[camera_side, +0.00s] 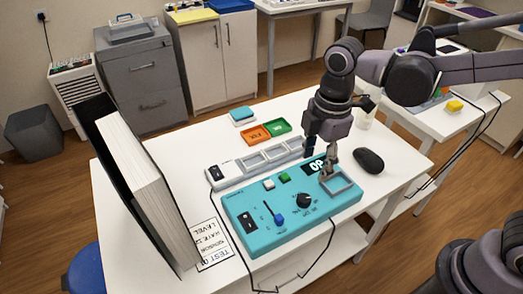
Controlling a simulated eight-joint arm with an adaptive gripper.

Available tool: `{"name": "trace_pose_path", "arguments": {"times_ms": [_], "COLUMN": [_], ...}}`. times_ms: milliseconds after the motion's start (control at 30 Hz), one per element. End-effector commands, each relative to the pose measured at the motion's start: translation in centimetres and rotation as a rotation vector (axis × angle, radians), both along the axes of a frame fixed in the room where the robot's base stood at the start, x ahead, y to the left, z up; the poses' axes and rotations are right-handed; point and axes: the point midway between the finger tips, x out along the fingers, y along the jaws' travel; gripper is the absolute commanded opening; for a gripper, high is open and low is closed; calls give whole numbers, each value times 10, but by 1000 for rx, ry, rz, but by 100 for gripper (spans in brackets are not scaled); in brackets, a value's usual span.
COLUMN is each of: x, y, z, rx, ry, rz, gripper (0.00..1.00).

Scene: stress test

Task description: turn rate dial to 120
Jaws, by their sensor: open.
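The teal control box (250,222) lies on the white table. Its black round rate dial (304,201) sits on the top face, right of the middle, with small markings too small to read. A blue slider knob (279,219), a black switch (248,221), a white button (268,184) and a green button (285,178) are also on it. My gripper (327,173) is open, pointing down above the box's back right part, behind and to the right of the dial. It appears to hold nothing.
A grey tray with compartments (257,160) lies behind the box. Orange (255,135) and green (277,126) trays lie farther back. A black mouse (369,160) is at the right. A large upright book or binder (150,185) and a printed sheet (211,246) are at the left.

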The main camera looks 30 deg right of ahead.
Motion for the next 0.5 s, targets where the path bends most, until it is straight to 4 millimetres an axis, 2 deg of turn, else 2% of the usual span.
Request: {"name": "trace_pose_path", "arguments": {"times_ms": [100,267,500], "x": [0,0,1], "y": [12,15,15], "z": [-5,-11,-38], "rx": [-17,-23,-22], "ry": [32,44,43], "rz": [93,127,124], "gripper": [53,53,53]}}
